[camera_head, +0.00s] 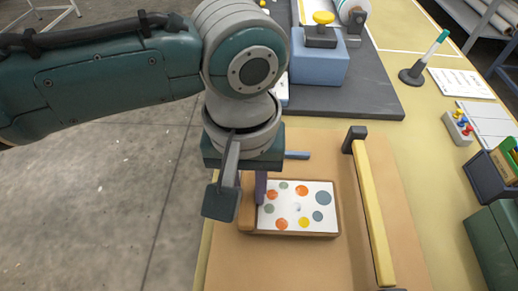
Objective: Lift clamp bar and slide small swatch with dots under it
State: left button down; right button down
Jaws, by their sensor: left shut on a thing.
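The small swatch with dots (297,207) is white with coloured spots and lies on a brown-edged board on the tan work surface. My left gripper (243,197) reaches down at its left end. A grey finger is outside the end and a purple piece is on the inner side. It appears shut on the brown end block (247,214), though the wrist hides part of the hold. A yellow bar with dark ends (370,210), likely the clamp bar, stands to the right, apart from the swatch. My right gripper is not in view.
A blue block with a yellow knob (320,63) stands on a dark mat behind. A blue rod (297,155) shows beside my wrist. A pen stand (412,75), pegs (458,127) and a dark bin (488,178) are at right. Tan surface (300,265) in front is bare.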

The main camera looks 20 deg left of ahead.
aim_at(290, 203)
pick_arm(q)
jog(key=shift+d+f, duration=0.1)
jog(key=shift+d, duration=0.05)
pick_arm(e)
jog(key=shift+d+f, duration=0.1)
pick_arm(q)
jog(key=shift+w+d+f, duration=0.2)
jog(key=shift+d+f, duration=0.25)
jog(key=shift+d, duration=0.15)
jog(key=shift+w+d+f, duration=0.2)
jog(key=shift+d+f, duration=0.05)
jog(key=shift+d, duration=0.45)
jog(key=shift+d, duration=0.1)
jog(key=shift+w+d+f, duration=0.1)
jog(key=shift+w+d, duration=0.15)
jog(key=shift+d, duration=0.45)
jog(key=shift+w+d, duration=0.2)
jog(key=shift+d, duration=0.45)
